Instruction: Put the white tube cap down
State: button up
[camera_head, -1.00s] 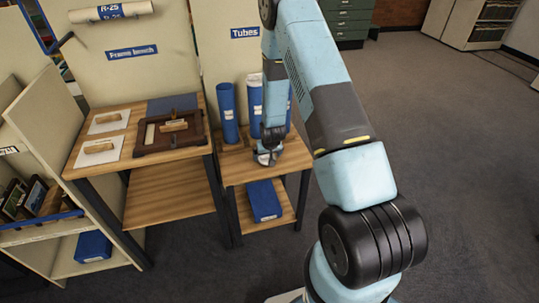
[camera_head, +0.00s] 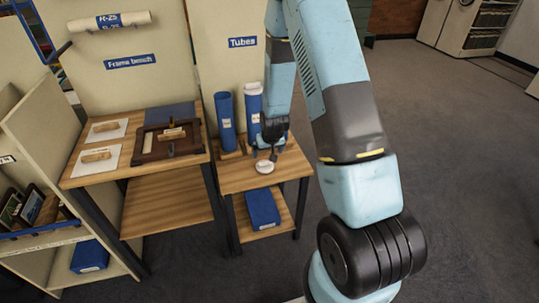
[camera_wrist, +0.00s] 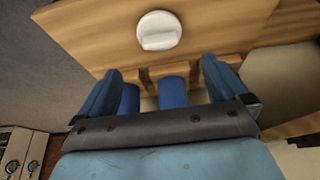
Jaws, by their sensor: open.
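The white tube cap (camera_head: 264,167) lies on the wooden top of the small tubes table (camera_head: 232,180), near its front edge. It also shows in the wrist view (camera_wrist: 158,31) as a round white disc with a raised bar across it, flat on the wood. My gripper (camera_head: 268,150) is open and empty, just above and behind the cap. In the wrist view its two blue fingers (camera_wrist: 172,80) stand wide apart, with the cap beyond their tips and not touched. Blue tubes (camera_head: 226,120) stand at the back of the table, one with a white top (camera_head: 254,90).
A blue box (camera_head: 262,208) lies on the shelf below. The frame bench (camera_head: 130,170) on the left holds a dark wooden frame (camera_head: 168,140) and two white boards with wooden handles (camera_head: 97,158). Open floor (camera_head: 450,150) lies to the right.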

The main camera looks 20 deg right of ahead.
jog(key=w+r+v, duration=0.1)
jog(key=w+v, duration=0.1)
jog(key=v, duration=2.9)
jog(key=s+r, duration=0.7)
jog(key=s, duration=0.4)
jog(key=s+d+r+t, duration=0.1)
jog(key=s+r, duration=0.5)
jog(key=s, duration=0.5)
jog(key=shift+s+r, duration=0.4)
